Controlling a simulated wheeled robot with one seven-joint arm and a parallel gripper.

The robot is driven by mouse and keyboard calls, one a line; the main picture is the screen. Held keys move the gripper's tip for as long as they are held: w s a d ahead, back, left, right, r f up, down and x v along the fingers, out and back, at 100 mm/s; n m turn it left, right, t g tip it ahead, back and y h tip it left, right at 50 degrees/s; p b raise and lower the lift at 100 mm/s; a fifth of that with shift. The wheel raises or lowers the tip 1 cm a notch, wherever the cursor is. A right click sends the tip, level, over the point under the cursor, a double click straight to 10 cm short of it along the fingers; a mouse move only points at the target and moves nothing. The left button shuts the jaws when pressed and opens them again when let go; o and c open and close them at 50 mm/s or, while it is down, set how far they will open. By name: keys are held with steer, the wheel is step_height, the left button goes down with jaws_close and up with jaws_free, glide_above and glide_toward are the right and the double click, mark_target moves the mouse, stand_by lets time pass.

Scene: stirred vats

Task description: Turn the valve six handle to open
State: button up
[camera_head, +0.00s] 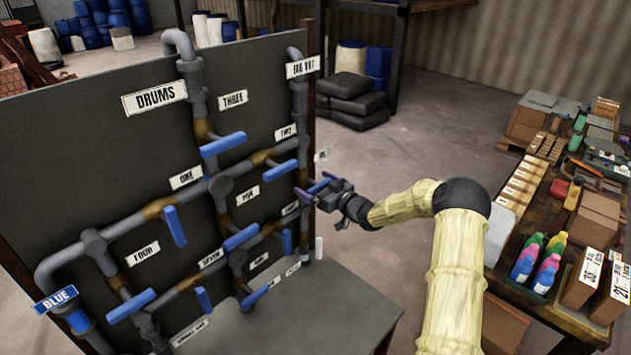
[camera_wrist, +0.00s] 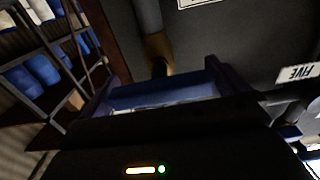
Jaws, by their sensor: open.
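The valve board (camera_head: 90,150) carries grey pipes and several blue lever handles with white labels. My gripper (camera_head: 313,189) is at the board's right edge, open, with its fingers toward the board. A blue handle (camera_wrist: 160,93) lies between the two spread fingers in the wrist view, and a brown valve body (camera_wrist: 157,50) shows beyond it. I cannot tell whether the fingers touch the handle. The small label (camera_head: 321,155) nearest above my gripper is too turned to read surely, so I cannot confirm this handle is valve six. My gripper partly hides it in the head view.
Neighbouring handles sit close by, one under the label TWO (camera_head: 283,170) and one by the label FIVE (camera_head: 247,194). A table (camera_head: 542,303) with boxes and coloured bottles stands at the right. Bare floor (camera_head: 440,125) lies behind my arm.

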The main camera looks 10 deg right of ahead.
steer(key=shift+w+a, duration=0.1)
steer(key=shift+w, duration=0.1)
steer(key=shift+c, duration=0.2)
steer(key=c, duration=0.7)
steer(key=shift+o, duration=0.2)
